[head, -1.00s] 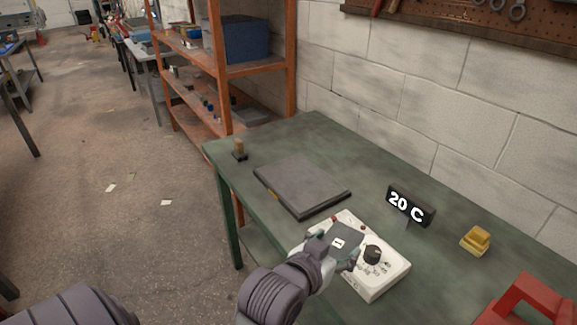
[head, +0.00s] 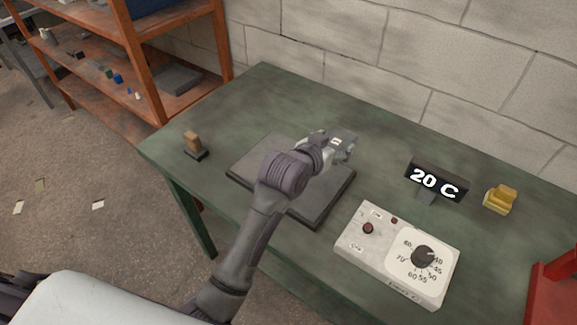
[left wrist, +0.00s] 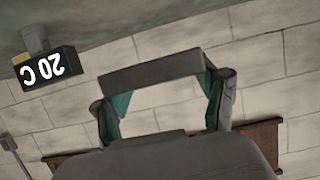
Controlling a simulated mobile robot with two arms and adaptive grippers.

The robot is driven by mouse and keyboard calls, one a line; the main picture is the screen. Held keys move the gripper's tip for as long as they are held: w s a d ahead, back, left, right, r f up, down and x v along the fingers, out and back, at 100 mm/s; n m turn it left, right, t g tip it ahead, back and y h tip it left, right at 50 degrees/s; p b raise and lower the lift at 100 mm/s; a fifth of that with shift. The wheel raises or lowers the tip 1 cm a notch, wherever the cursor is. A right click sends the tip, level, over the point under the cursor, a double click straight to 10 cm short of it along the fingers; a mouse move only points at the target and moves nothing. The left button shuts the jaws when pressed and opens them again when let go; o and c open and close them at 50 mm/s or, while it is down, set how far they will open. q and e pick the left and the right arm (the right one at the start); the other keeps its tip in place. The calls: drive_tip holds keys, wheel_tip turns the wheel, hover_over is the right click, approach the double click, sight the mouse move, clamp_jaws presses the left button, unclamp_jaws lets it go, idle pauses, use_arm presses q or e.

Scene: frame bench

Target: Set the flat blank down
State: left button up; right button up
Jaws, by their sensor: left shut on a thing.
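My left gripper (head: 341,148) is above the far right part of a dark square plate (head: 252,172) on the green bench. In the left wrist view, its two fingers with teal pads (left wrist: 165,97) are shut on the flat blank (left wrist: 153,70), a grey piece seen edge-on as a bar between the fingertips. The blank is hard to make out in the head view, where the gripper covers most of it. My left arm hides the middle of the plate. My right gripper is not in view.
A white control box (head: 372,252) with a dial stands right of the plate. Behind it is a "20 C" display (head: 436,181), which also shows in the left wrist view (left wrist: 46,72). A yellow block (head: 500,199), a red object (head: 556,297) and a small wooden-topped peg (head: 194,143) stand around.

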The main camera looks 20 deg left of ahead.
use_arm(q)
drive_tip(key=shift+w+f, duration=0.1)
drive_tip(key=shift+f, duration=0.1)
drive_tip(key=a+f, duration=0.2)
drive_tip(key=a, duration=0.1)
drive_tip(key=a+f+p, duration=0.1)
drive_tip(key=a+f, duration=0.1)
drive_tip(key=a, duration=0.2)
drive_tip(key=s+a+f+p, duration=0.1)
drive_tip(key=a+f, duration=0.1)
drive_tip(key=a, duration=0.1)
drive_tip(key=shift+s+a+f, duration=0.1)
drive_tip(key=shift+a+f, duration=0.05)
drive_tip(key=shift+a, duration=0.15)
wheel_tip(320, 180, down, 4)
drive_tip(key=shift+a+r+p, duration=0.1)
drive_tip(key=shift+p, duration=0.4)
drive_tip(key=shift+f, duration=0.2)
drive_tip(key=shift+f, duration=0.15)
drive_tip(key=o, duration=1.3)
drive_tip(key=shift+c, duration=0.2)
